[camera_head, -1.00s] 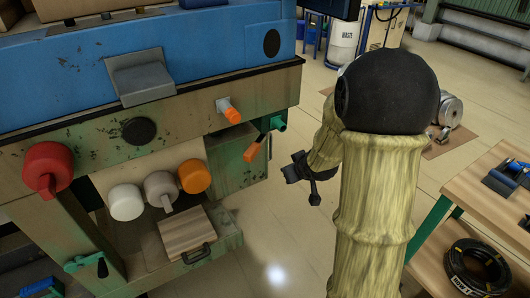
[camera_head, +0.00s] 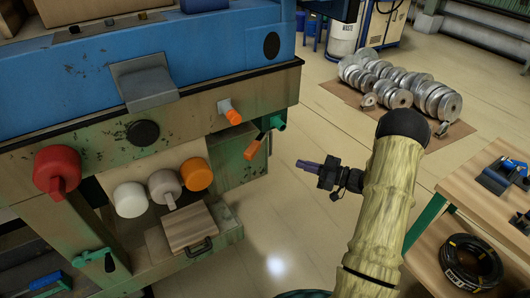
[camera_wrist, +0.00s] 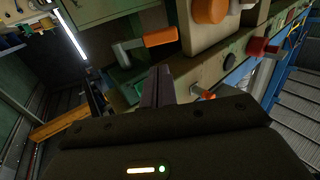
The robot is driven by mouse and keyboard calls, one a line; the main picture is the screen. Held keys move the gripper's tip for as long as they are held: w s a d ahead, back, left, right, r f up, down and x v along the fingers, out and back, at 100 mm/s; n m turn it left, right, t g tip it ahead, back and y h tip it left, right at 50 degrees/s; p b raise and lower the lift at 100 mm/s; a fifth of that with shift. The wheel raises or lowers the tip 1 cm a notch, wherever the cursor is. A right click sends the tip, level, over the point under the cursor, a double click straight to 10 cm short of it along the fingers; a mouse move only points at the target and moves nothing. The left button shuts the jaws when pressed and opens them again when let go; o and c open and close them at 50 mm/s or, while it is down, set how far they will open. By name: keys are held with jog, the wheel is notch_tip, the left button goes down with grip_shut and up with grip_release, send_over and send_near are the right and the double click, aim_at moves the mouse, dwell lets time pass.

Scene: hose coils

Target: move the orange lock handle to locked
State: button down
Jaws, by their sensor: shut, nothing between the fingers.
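An orange handle (camera_head: 254,148) on a short dark arm slants down and left from the side of the green box at the machine's right end. It also shows in the wrist view as an orange grip (camera_wrist: 161,37) on a grey lever. A second, stubby orange handle (camera_head: 231,114) sits higher on the panel, and in the wrist view (camera_wrist: 208,95) it is partly hidden. No lock marking is readable. My gripper (camera_head: 300,163) is shut and empty, right of the slanted handle and apart from it, its fingers pointing left. Its fingertips (camera_wrist: 158,70) also show in the wrist view.
Red (camera_head: 57,171), white (camera_head: 129,200), grey (camera_head: 164,188) and orange (camera_head: 195,175) knobs are on the machine front. A green pipe end (camera_head: 279,121) juts out beside the slanted handle. A bench (camera_head: 462,190) stands at right. Floor between is clear.

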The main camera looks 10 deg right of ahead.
aim_at(256, 151)
jog(key=p+x, duration=0.1)
jog(key=x, duration=1.3)
jog(key=shift+w, duration=0.15)
jog(key=shift+a, duration=0.2)
